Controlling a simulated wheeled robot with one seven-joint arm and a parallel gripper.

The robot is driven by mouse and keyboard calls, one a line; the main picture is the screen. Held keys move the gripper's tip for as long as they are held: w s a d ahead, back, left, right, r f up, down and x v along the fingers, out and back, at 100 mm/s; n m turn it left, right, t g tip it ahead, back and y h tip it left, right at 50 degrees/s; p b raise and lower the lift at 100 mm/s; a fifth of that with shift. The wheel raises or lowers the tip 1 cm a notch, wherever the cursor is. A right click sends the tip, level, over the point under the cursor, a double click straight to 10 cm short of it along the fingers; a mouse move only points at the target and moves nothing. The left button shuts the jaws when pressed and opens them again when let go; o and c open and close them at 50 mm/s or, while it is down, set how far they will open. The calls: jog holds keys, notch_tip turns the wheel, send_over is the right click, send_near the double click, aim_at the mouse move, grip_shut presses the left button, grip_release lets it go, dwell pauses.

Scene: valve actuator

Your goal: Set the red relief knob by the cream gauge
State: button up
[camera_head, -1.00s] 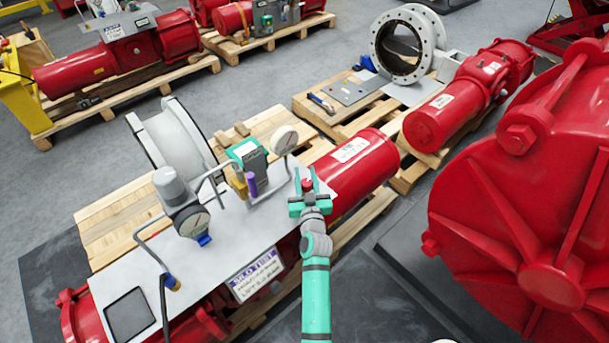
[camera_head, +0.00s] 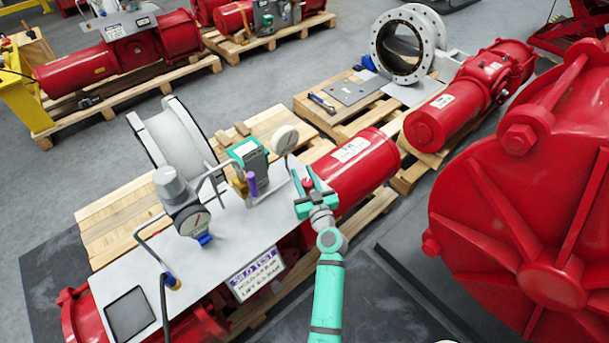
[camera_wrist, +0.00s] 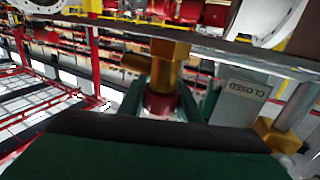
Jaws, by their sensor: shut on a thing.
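The red relief knob (camera_head: 307,183) is at the right end of the grey panel, mostly hidden by my gripper. In the wrist view the red knob (camera_wrist: 160,104) sits under a brass fitting (camera_wrist: 166,65), between my fingers. My gripper (camera_head: 310,184) is shut on the knob, with green fingers on both sides of it; it also shows in the wrist view (camera_wrist: 165,105). The cream gauge (camera_head: 284,139) stands on a thin stem behind and left of the knob. Its needle is too small to read.
A second gauge (camera_head: 193,221) with a grey cylinder, a green device (camera_head: 247,152) and a purple part (camera_head: 252,184) stand on the panel (camera_head: 225,250). A "CLOSED" tag (camera_wrist: 245,88) hangs beside the fitting. A large red housing (camera_head: 530,200) fills the right side.

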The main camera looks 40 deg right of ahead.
aim_at(309, 189)
jog(key=shift+s+f, duration=0.1)
jog(key=shift+f, duration=0.05)
jog(key=o, duration=1.1)
jog(key=shift+c, duration=0.2)
jog(key=v, duration=0.9)
jog(key=shift+s+a, duration=0.15)
jog(key=shift+s, duration=0.8)
jog(key=shift+w, duration=0.1)
